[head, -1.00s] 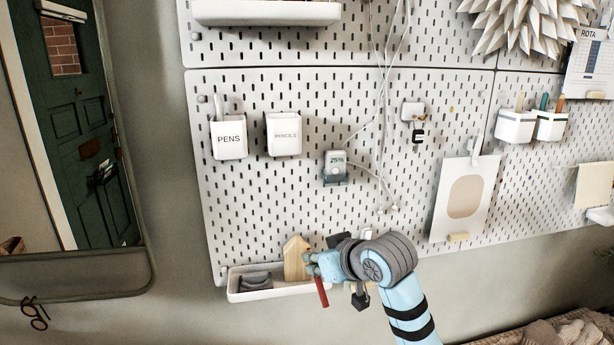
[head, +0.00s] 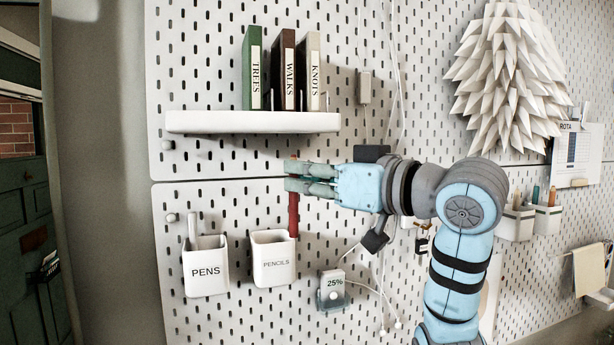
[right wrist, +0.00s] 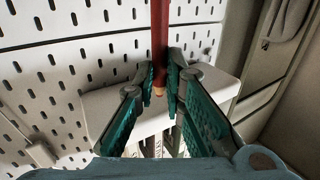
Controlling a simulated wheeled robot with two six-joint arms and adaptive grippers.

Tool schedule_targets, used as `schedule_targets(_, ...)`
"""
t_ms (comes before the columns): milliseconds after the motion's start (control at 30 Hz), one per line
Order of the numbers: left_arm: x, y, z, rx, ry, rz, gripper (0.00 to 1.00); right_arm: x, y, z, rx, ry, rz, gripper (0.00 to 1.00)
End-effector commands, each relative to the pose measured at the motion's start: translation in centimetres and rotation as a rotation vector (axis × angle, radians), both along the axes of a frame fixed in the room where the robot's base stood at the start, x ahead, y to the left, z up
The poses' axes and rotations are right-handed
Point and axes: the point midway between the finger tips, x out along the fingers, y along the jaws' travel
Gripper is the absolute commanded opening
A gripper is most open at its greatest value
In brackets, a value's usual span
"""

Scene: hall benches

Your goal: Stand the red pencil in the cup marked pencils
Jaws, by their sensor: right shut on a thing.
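The red pencil (head: 293,215) hangs upright in my right gripper (head: 290,180), which is shut on it near its upper end. It also shows between the fingers in the right wrist view (right wrist: 160,40). The white cup marked PENCILS (head: 273,262) is mounted on the pegboard, and no contents show in it. The pencil's lower end appears at about the cup's rim height, at its right edge in the head view. I cannot tell whether it touches the cup. My left gripper is not in view.
The cup marked PENS (head: 206,270), holding a light stick, hangs just to the left. A white shelf (head: 252,122) with several books is above my gripper. A small device reading 25% (head: 333,291) with cables hangs at lower right. The pegboard between shelf and cups is mostly free.

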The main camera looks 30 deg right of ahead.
Motion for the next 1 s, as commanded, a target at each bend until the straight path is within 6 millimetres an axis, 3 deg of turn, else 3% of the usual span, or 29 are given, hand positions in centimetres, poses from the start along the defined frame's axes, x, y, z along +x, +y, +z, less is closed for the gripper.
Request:
schedule_targets(300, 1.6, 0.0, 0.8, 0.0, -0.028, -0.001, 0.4, 3.2, -0.8, 0.1, 0.002, 0.003, 0.0, 0.0)
schedule_targets(767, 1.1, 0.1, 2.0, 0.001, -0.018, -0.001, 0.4, 7.9, -2.0, 0.1, 0.002, 0.003, 0.001, 0.0)
schedule_targets(1000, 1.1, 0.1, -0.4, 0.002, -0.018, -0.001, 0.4, 7.9, -2.0, -2.9, 0.0, 0.001, -0.001, 0.0)
